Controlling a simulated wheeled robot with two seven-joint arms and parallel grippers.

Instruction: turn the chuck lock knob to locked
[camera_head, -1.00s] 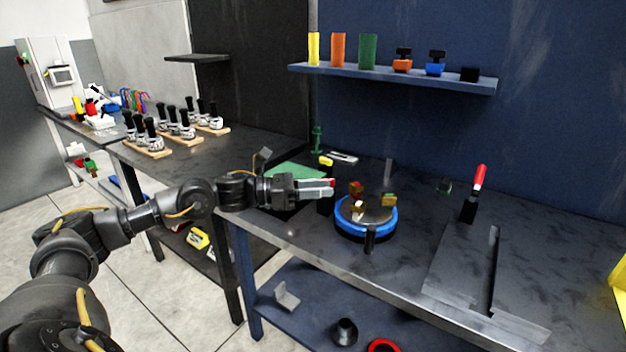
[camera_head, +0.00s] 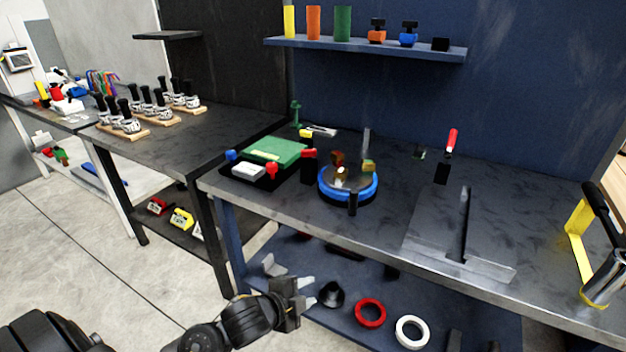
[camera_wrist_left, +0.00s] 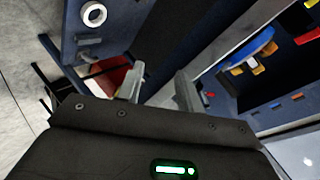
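The positioner (camera_head: 348,184) is a round dark plate with a blue rim on the bench, bearing orange-brown and green jaw-like blocks. A black post with a red top (camera_head: 309,155) stands just left of it. A short black upright piece (camera_head: 352,204) stands at its front. I cannot tell for sure which piece is the chuck lock knob, or its setting. My left gripper (camera_head: 307,292) is open and empty, below bench-top height in front of the lower shelf. The left wrist view shows its two fingers apart (camera_wrist_left: 158,88) with nothing between. My right gripper is not in view.
The bench top (camera_head: 400,225) is clear right of the positioner up to a slotted plate. A green-topped unit (camera_head: 275,150) stands at left. A yellow-framed object (camera_head: 578,232) stands at right.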

